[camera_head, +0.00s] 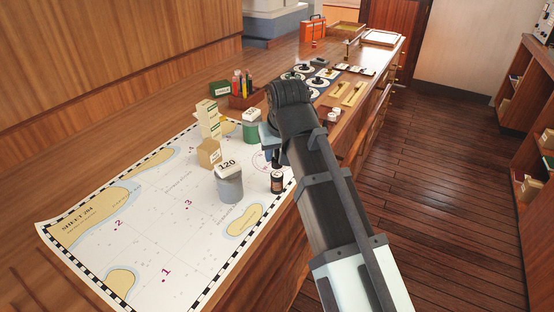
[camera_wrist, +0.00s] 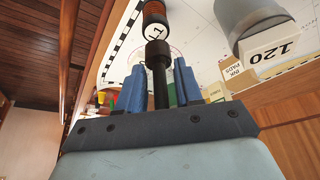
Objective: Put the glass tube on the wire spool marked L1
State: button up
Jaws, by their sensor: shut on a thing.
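The wire spool marked L1 (camera_head: 277,182) stands upright on the chart, dark with an orange-red band. In the wrist view the spool (camera_wrist: 155,14) shows orange windings and a white label, just beyond my fingers. My gripper (camera_head: 270,140) is above the spool, partly hidden by my arm in the head view. In the wrist view its blue fingers are shut on a dark rod with a wider collar (camera_wrist: 158,54), seemingly the glass tube; no clear glass shows. The collar overlaps the spool in this view, and I cannot tell whether they touch.
A grey cylinder (camera_head: 229,188) with a white 120 block stands left of the spool. A green cylinder (camera_head: 250,132) and stacked cream boxes (camera_head: 208,120) stand behind. The chart (camera_head: 160,215) is clear at front left. Trays and small parts lie along the far counter.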

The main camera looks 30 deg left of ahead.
jog(key=shift+f, duration=1.25)
jog(key=shift+f, duration=0.15)
jog(key=o, duration=1)
jog(key=shift+o, duration=0.2)
jog(key=v, duration=1.2)
